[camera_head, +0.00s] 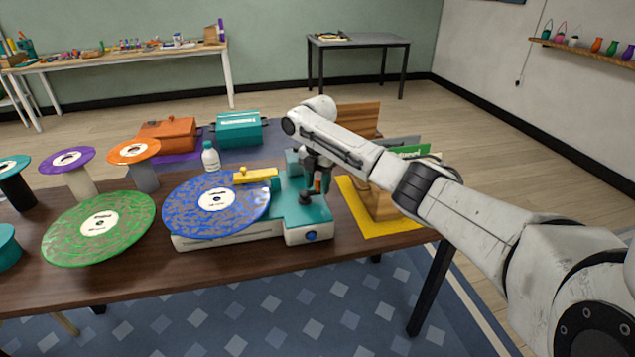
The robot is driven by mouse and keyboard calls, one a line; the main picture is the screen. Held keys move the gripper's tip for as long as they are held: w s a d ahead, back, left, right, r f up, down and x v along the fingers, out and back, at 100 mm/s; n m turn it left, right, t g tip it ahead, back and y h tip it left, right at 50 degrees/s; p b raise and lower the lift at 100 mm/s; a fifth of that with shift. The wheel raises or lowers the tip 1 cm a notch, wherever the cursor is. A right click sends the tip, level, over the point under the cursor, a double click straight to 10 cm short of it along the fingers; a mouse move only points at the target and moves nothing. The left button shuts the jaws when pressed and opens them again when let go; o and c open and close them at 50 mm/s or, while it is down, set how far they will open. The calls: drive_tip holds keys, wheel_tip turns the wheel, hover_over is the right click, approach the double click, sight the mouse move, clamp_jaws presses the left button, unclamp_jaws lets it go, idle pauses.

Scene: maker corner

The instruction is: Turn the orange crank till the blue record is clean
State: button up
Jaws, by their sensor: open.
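The blue record (185,215) lies flat on the left side of a teal and white machine (305,212). Greyish smudges cover much of its blue surface around the white label. My gripper (314,187) points down over the right part of the machine and is open. A small orange piece, seemingly the crank (318,186), shows right at my fingers, mostly hidden by them. I cannot tell whether the fingers touch it. A yellow arm (255,175) reaches over the record's back edge.
A smudged green record (70,240) lies to the left; purple (55,160) and orange (120,155) records sit on stands behind. A white bottle (210,158) stands behind the blue record. A wooden rack (375,203) on a yellow mat is close on the right.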

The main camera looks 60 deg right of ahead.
drive_tip(key=shift+c, duration=0.2)
clamp_jaws()
